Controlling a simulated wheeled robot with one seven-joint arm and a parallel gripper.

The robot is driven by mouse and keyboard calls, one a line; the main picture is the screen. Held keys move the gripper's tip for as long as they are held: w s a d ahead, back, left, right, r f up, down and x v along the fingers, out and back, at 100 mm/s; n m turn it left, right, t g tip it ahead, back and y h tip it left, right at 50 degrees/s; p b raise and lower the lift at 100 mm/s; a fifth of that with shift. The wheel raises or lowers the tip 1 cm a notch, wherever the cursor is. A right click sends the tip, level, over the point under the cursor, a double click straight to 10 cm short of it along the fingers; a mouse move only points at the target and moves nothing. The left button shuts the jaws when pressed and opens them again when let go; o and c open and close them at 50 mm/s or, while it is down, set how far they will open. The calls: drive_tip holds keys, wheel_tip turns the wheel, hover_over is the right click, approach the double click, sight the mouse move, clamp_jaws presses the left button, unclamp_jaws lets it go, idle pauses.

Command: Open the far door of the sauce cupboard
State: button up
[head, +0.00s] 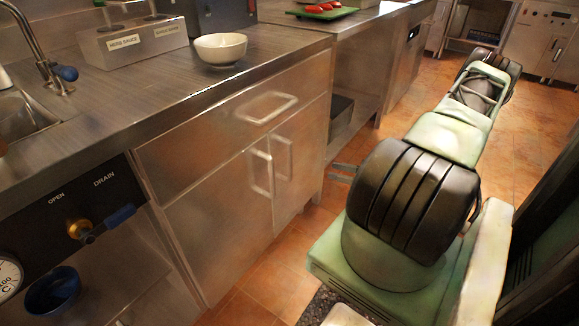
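The sauce cupboard is a steel cabinet under the counter, with one wide drawer above two doors. The far door (302,165) is on the right and looks shut; its bar handle (291,158) is upright near the middle seam. The near door (215,215) also looks shut, with its own upright handle (253,174). My gripper (341,172) shows only as two dark fingers poking out left of my arm, spaced apart with nothing seen between them. It is right of the far door and apart from the handle in the picture. The rest of the gripper is hidden behind my arm.
The drawer handle (266,107) juts out above the doors. A sauce dispenser box (135,45) and white bowl (220,48) stand on the counter. A drain valve lever (108,224) sticks out at left. Tiled floor (268,285) before the doors is clear.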

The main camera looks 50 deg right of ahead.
drive_tip(key=shift+m+h, duration=0.3)
drive_tip(key=x, duration=1.1)
drive_tip(key=b+x, duration=0.1)
drive_tip(key=x, duration=0.4)
drive_tip(key=shift+w+d+f, duration=0.2)
drive_tip(key=shift+w+d, duration=0.1)
clamp_jaws()
